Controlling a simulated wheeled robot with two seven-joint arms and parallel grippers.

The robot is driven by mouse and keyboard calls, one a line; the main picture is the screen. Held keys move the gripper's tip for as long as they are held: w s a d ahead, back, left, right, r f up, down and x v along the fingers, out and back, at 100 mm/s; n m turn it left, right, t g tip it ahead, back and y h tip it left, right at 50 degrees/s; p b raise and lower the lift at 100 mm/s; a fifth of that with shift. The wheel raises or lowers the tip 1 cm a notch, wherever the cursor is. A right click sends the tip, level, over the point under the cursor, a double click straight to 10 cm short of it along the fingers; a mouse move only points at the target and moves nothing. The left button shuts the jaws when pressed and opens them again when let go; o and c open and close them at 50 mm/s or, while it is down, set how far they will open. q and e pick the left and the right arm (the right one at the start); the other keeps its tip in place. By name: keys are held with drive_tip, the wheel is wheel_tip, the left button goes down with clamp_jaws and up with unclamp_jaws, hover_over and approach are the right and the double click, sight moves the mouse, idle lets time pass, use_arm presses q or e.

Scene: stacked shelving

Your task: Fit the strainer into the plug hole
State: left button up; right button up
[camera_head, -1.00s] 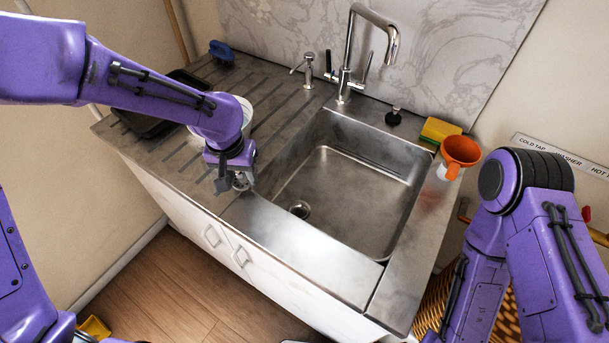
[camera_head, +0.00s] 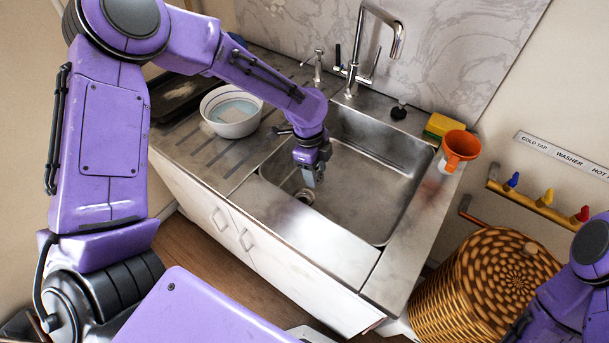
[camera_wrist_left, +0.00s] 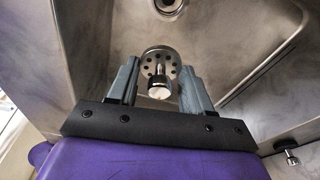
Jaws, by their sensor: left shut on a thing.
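In the left wrist view, the strainer (camera_wrist_left: 158,58) is a round steel disc with a ring of holes and a knob. My left gripper (camera_wrist_left: 159,90) is shut on its knob. The plug hole (camera_wrist_left: 168,5) shows at the top edge of that view, apart from the strainer. In the head view, my left gripper (camera_head: 311,178) hangs over the near left part of the sink (camera_head: 350,200). The plug hole (camera_head: 304,196) is just below and left of the fingertips, partly hidden. The strainer is too hidden there to make out. My right gripper is out of view.
A white bowl (camera_head: 232,112) stands on the drainer left of the sink. The tap (camera_head: 353,65) rises behind. A black plug (camera_head: 399,110), yellow sponge (camera_head: 440,125) and orange funnel (camera_head: 460,148) sit along the back right rim. A wicker basket (camera_head: 480,285) stands at right.

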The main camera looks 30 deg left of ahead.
use_arm(q)
drive_tip(key=a+f+m+g+y, duration=0.1)
drive_tip(key=a+f+m, duration=0.2)
drive_tip(key=m, duration=1)
drive_tip(key=shift+w+a+f+m+g+p, duration=0.2)
drive_tip(key=shift+a+f+m+g+p, duration=0.15)
drive_tip(key=shift+f, duration=1.15)
wheel_tip(320, 180, down, 6)
drive_tip(key=b, duration=0.3)
drive_tip(key=shift+r, duration=0.15)
drive_tip(key=shift+p, duration=0.3)
drive_tip(key=shift+f+b, duration=0.65)
drive_tip(key=shift+f, duration=0.25)
drive_tip(key=shift+r, duration=0.1)
